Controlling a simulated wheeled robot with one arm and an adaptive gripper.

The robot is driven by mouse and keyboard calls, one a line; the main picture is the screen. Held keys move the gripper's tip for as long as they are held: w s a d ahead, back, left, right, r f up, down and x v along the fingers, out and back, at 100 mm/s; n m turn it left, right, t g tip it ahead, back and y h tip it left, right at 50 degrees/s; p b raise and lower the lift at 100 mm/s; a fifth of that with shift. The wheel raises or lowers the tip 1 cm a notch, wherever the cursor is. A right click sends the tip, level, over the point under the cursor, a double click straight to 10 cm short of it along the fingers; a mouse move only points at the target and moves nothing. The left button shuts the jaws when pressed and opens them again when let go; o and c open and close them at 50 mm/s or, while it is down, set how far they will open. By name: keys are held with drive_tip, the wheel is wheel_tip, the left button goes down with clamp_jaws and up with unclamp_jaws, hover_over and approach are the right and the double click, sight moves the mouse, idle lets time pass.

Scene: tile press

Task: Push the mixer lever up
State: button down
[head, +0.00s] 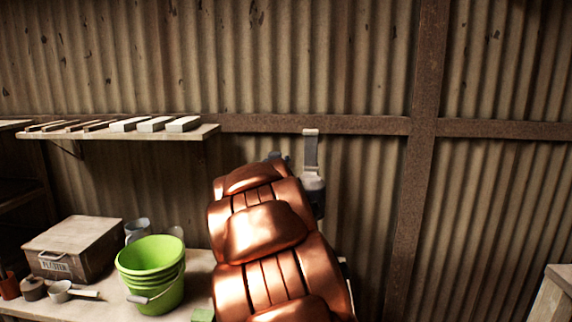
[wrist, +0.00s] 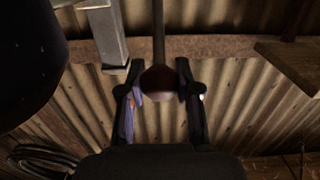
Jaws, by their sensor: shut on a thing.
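The mixer lever shows in the wrist view as a thin dark rod with a round dark reddish knob (wrist: 157,83) at its end. My gripper (wrist: 159,92) is shut on the knob, with one finger on each side of it. A large dark rounded body (wrist: 28,60) fills the left of the wrist view; I cannot tell whether it is the mixer's drum. A grey metal post (wrist: 108,38) stands left of the rod and also shows in the head view (head: 311,152). In the head view my copper arm hides the lever and most of the area around it.
A bench (head: 199,270) at left holds stacked green buckets (head: 151,262), a wooden plaster box (head: 72,250) and small pots. A wall shelf (head: 190,133) above carries several flat bars and blocks. The corrugated wall behind is bare at right.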

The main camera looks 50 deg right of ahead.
drive_tip(key=shift+w+d+r, duration=0.15)
drive_tip(key=shift+r, duration=0.1)
idle(0.3)
drive_tip(key=c, duration=1.1)
unclamp_jaws()
drive_tip(key=shift+f, duration=0.1)
drive_tip(key=v, duration=1.1)
drive_tip(key=shift+a, duration=0.4)
